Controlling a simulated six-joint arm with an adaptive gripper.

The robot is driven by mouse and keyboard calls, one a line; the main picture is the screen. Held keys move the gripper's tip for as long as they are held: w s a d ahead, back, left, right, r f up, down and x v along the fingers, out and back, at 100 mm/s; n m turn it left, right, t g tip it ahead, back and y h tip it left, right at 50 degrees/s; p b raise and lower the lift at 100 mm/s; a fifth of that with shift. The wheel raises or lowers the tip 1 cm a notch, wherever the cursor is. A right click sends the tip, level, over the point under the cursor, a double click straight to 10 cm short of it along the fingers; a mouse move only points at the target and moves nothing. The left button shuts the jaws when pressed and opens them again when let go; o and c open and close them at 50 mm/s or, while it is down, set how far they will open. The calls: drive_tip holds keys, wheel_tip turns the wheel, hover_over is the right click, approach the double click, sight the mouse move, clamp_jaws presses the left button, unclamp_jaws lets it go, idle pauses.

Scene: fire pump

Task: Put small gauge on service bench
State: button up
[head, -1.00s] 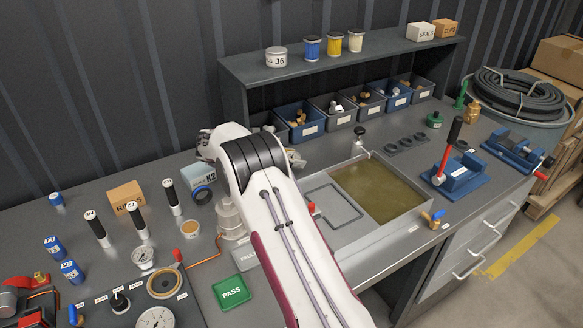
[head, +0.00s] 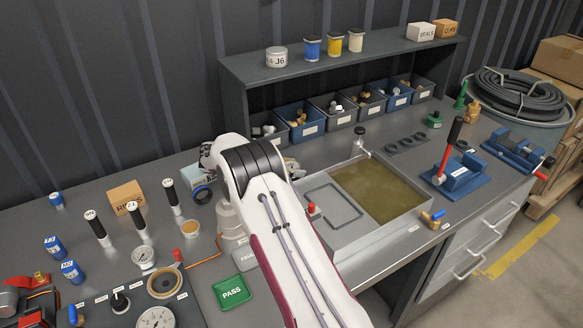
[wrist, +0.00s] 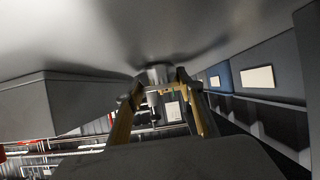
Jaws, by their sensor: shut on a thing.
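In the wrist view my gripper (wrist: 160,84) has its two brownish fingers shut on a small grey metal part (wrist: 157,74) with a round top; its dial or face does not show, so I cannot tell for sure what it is. In the head view my gripper is hidden behind my arm. A small round gauge (head: 144,257) with a white dial rests by the back edge of the dark test panel at the left. A larger gauge (head: 155,319) is on that panel. The grey service bench (head: 205,287) spans the head view.
A sink tray (head: 335,238) with murky liquid lies right of my arm. Labelled bins (head: 300,120) stand under a raised shelf (head: 235,82). Black-handled tools (head: 172,197), a box (head: 125,197) and a green PASS plate (head: 231,292) stand or lie to the left.

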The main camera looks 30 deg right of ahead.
drive_tip(key=shift+f, duration=0.1)
drive_tip(key=o, duration=1.2)
drive_tip(key=shift+v, duration=6.05)
drive_tip(key=shift+w, duration=0.1)
